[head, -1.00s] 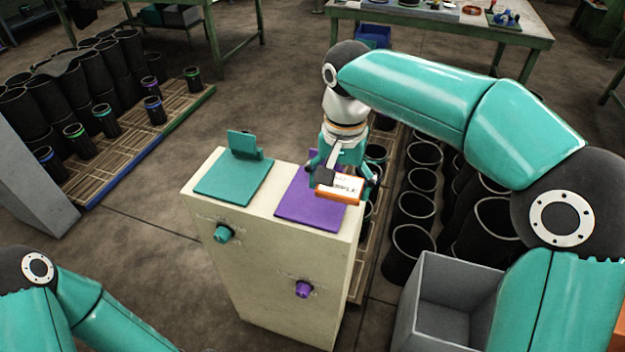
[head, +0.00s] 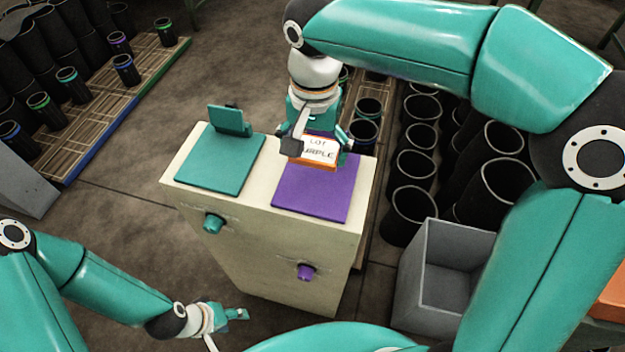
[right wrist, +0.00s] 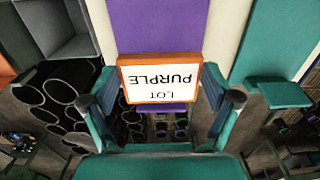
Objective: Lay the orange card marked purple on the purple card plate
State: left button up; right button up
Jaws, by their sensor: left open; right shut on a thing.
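The orange card (head: 320,163) has a white label reading LOT PURPLE. My right gripper (head: 318,150) is shut on it, and holds it over the back part of the purple card plate (head: 318,193). In the right wrist view the card (right wrist: 160,80) sits between the two fingers (right wrist: 160,92), with the purple plate (right wrist: 157,28) behind it. I cannot tell whether the card touches the plate. My left gripper (head: 236,314) is open and empty, low in front of the stand, away from the card.
A teal plate (head: 215,172) with an upright teal piece lies left of the purple one on the pale stand (head: 255,255). The stand has teal (head: 213,222) and purple (head: 305,272) knobs. A grey bin (head: 440,275) and black sleeves (head: 412,205) stand right.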

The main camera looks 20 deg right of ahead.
aim_at(314, 189)
notch_tip(314, 189, down, 9)
jog(key=shift+f, duration=0.1)
dwell(0.4)
jog(key=o, duration=0.9)
jog(key=shift+f, duration=0.1)
notch_tip(314, 189, up, 12)
jog(key=shift+r+p, duration=0.1)
jog(key=shift+p, duration=0.2)
